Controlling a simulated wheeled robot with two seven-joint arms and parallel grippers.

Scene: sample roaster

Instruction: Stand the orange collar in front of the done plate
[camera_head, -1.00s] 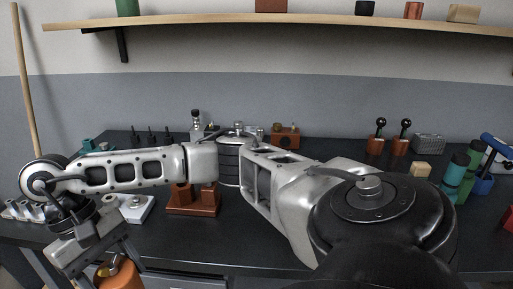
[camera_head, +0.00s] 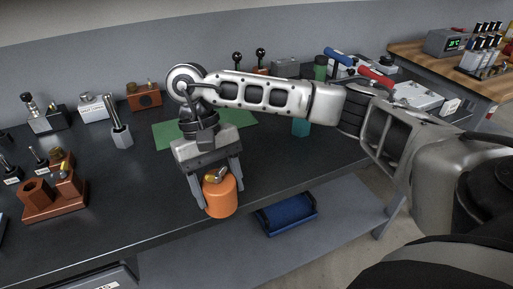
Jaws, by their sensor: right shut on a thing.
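The orange collar (camera_head: 221,202) is a short orange cylinder with a brass-coloured piece at its top. My right gripper (camera_head: 219,189) points down and is shut on it, one finger on each side. The collar looks upright and shows against the bench near its front edge; I cannot tell how high it is above the top. A flat green plate (camera_head: 168,137), likely the done plate, lies behind the gripper, partly hidden by my right arm. I can read no label on it. My left gripper is not in view.
A blue tray (camera_head: 287,214) lies lower down. The bench around the collar is clear.

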